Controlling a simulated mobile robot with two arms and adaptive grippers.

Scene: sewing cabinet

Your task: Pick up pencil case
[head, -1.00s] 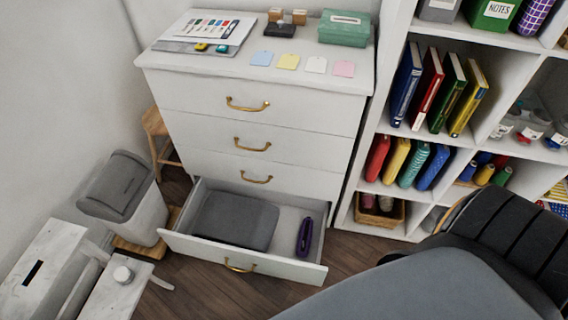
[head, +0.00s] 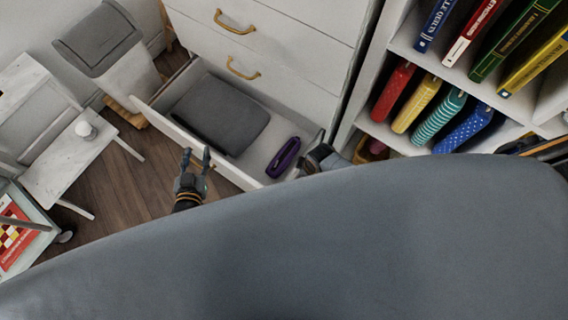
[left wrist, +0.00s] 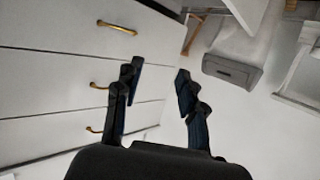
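The purple pencil case (head: 283,158) lies in the right part of the open bottom drawer (head: 245,178), beside a dark grey folded item (head: 222,112). My left gripper (head: 196,152) is open and empty, just outside the drawer's front panel and left of the pencil case. In the left wrist view my left gripper (left wrist: 160,73) shows its two fingers apart with nothing between them; the pencil case does not show there. A dark part of my right gripper (head: 318,156) shows at the drawer's right end, close to the pencil case; its fingers are not clear.
A grey-lidded bin (head: 97,38) and a small white table (head: 75,165) stand to the left. Open wooden floor (head: 120,205) lies in front of the drawer.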

